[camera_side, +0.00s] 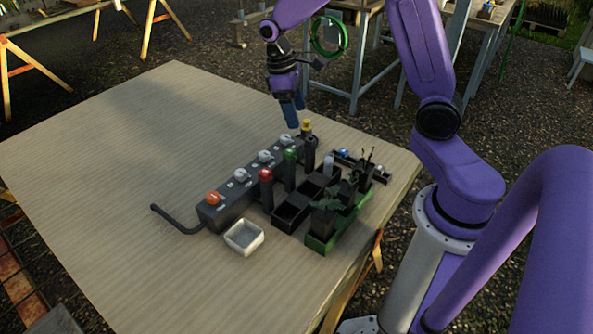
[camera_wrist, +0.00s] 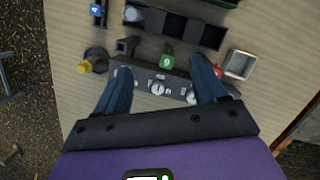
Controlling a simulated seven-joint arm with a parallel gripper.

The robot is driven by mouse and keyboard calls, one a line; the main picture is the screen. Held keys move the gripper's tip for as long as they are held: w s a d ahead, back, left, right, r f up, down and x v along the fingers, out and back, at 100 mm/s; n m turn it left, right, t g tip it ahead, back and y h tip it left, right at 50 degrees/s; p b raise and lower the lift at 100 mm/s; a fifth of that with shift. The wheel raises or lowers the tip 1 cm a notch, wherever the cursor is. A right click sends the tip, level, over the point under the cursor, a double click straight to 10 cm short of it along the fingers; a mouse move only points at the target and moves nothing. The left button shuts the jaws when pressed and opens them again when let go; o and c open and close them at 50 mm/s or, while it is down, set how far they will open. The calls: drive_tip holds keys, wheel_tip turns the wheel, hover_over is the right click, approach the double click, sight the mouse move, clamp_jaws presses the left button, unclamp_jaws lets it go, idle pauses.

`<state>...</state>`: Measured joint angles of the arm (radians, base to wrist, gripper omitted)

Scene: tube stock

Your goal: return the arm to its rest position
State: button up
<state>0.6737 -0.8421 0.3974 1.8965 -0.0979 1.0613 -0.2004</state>
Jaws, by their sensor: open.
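My gripper (camera_side: 292,115) hangs above the far end of the table, fingers pointing down. In the wrist view my gripper (camera_wrist: 160,88) shows two blue fingers spread apart with nothing between them. Below it is a dark panel (camera_side: 232,197) with several white knobs and an orange one at its near end. It also shows in the wrist view (camera_wrist: 145,78).
A black compartment tray (camera_side: 291,213) and a green tray (camera_side: 318,244) with small plants stand right of the panel. A small white dish (camera_side: 244,237) sits at the front. A dark cable (camera_side: 175,223) leaves the panel. The table's left half (camera_side: 110,170) is clear.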

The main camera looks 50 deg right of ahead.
drive_tip(key=s+a+r+n+t, duration=0.2)
drive_tip(key=s+a+r+n, duration=0.2)
drive_tip(key=s+a, duration=0.65)
drive_tip(key=s+n+y, duration=0.1)
drive_tip(key=s+n, duration=0.2)
drive_tip(key=s, duration=1.2)
drive_tip(key=shift+d+r+n+y, duration=0.2)
drive_tip(key=shift+d+n+y, duration=0.05)
drive_tip(key=shift+n+y, duration=0.15)
